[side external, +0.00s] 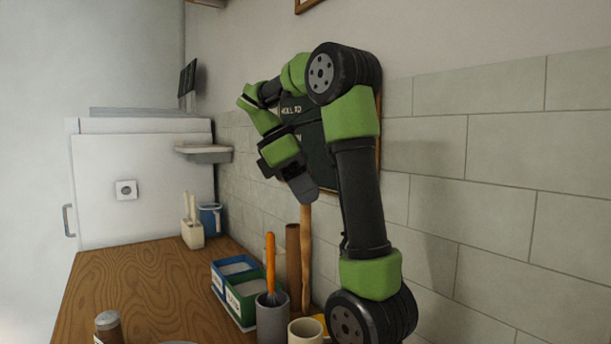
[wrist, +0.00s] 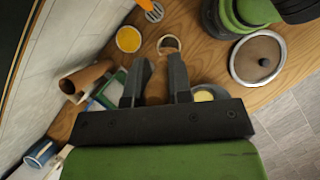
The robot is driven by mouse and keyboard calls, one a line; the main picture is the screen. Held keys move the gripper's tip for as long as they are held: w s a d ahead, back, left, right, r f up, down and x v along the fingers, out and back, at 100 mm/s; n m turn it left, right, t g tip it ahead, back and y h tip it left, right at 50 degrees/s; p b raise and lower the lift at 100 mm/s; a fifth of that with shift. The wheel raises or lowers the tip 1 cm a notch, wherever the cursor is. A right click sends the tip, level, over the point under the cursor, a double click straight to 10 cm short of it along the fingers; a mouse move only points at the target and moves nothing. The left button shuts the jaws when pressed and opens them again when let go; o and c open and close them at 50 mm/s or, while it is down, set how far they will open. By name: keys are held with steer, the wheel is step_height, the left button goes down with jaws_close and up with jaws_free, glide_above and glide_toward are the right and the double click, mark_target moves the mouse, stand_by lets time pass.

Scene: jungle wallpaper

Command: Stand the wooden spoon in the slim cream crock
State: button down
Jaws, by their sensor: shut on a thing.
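My gripper (side external: 303,196) is shut on the wooden spoon (side external: 305,235), which hangs upright below it over the table. In the wrist view the fingers (wrist: 157,85) close on its brown end. A cream vessel (side external: 304,333) stands at the front, right of the grey crock (side external: 272,322) holding an orange utensil (side external: 270,262). I cannot tell which of these is the slim cream crock. The spoon's lower end shows behind the front vessels, and I cannot see it inside any container.
A tall brown tube (side external: 292,262) stands close left of the spoon. Blue and green bins (side external: 238,309) sit further left. A cream holder (side external: 193,236) with pale utensils and a blue mug (side external: 210,219) stand at the back.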

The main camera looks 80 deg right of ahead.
mark_target(306, 258)
steer(key=shift+f, duration=4.75)
steer(key=c, duration=1)
jaws_free()
steer(key=shift+o, duration=0.2)
steer(key=v, duration=1)
steer(key=shift+s, duration=0.1)
